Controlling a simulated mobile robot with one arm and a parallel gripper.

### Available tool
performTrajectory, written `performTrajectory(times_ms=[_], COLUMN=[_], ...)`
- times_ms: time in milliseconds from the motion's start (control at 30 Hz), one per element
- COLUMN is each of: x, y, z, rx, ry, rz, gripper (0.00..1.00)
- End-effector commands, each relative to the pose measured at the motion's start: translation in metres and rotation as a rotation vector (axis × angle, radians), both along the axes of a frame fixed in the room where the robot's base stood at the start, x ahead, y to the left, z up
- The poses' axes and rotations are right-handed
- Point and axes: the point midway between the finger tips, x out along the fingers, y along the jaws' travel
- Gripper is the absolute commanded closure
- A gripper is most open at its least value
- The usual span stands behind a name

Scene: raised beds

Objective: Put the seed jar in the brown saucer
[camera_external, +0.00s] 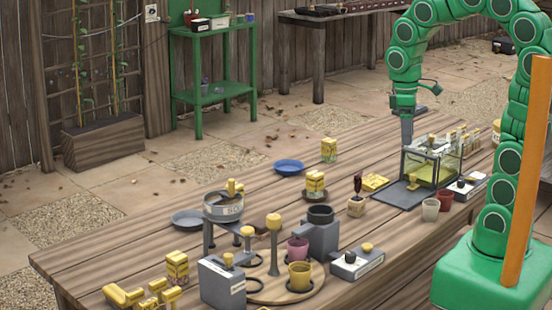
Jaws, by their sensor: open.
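My gripper (407,132) hangs at the end of my green arm, above the table and next to a glass-walled box (431,166); it holds nothing that I can see. A yellow-patterned block-like container (314,181) stands on a small dark brownish saucer (305,194) near the middle of the table. A similar container (329,149) stands alone behind it. I cannot tell for sure which thing is the seed jar; several small yellow-capped jars (463,137) stand in a row behind the glass-walled box, right of my gripper.
A blue saucer (289,167) and a grey-blue saucer (187,220) lie on the wooden table. Pots, a grey jug (318,236) and a round tray (262,295) crowd the front middle. Small pots (431,209) stand at the right. The back left table top is mostly clear.

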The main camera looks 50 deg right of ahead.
Motion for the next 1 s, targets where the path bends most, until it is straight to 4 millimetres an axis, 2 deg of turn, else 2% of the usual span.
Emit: performTrajectory(times_ms=[100,300,533,700,1000], x=[-0.033,-0.087,-0.138,-0.157,-0.161], y=[-0.001,-0.002,-0.005,-0.004,-0.004], z=[0.003,0.002,-0.002,-0.006,-0.007], rx=[-0.011,-0.033,-0.062,-0.071,-0.072], ry=[0.008,0.022,0.030,0.039,0.042], rz=[-0.095,-0.263,-0.436,-0.500,-0.515], gripper=[0.28,0.28,0.28,0.28,0.28])
